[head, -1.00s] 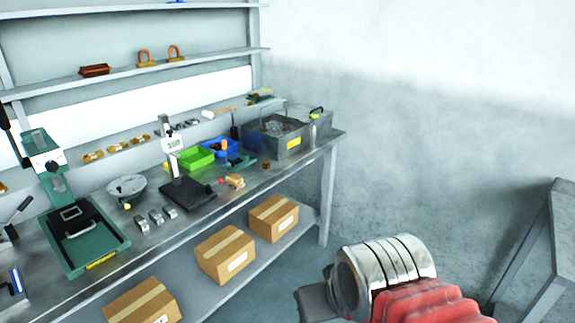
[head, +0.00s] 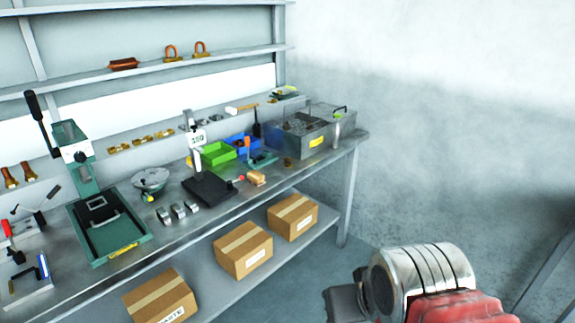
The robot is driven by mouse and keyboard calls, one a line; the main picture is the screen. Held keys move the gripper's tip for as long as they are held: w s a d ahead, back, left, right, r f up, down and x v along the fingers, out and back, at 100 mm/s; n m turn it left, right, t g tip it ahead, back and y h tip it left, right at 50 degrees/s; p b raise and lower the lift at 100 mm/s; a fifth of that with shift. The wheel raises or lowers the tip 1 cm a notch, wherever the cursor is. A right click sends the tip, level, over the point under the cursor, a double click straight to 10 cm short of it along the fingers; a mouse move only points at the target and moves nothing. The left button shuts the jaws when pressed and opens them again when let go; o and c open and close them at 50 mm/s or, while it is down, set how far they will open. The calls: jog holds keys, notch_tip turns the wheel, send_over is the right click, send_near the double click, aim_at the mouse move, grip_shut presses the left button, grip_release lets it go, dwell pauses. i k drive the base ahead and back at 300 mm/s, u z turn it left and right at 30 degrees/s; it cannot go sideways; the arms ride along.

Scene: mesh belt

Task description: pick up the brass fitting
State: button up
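Several small brass-coloured pieces could be the brass fitting, and I cannot tell which one is meant. A small dark brass piece (head: 288,161) sits on the bench in front of the grey bin. A tan or brass-coloured block (head: 256,178) lies near the bench's front edge, beside a red knob. My arm shows at the lower right, away from the bench; my gripper's fingers are not visible.
The metal bench (head: 176,237) holds a green press (head: 103,228), a black-based stand (head: 208,188), green (head: 217,153) and blue trays, and a grey bin (head: 313,143). Cardboard boxes (head: 243,252) sit on the lower shelf. Floor between bench and arm looks clear.

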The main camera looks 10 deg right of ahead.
aim_at(288, 162)
jog(key=u, duration=0.5)
jog(key=i, duration=1.15)
jog(key=u, duration=0.55)
jog(key=i, duration=0.55)
jog(key=u, duration=0.05)
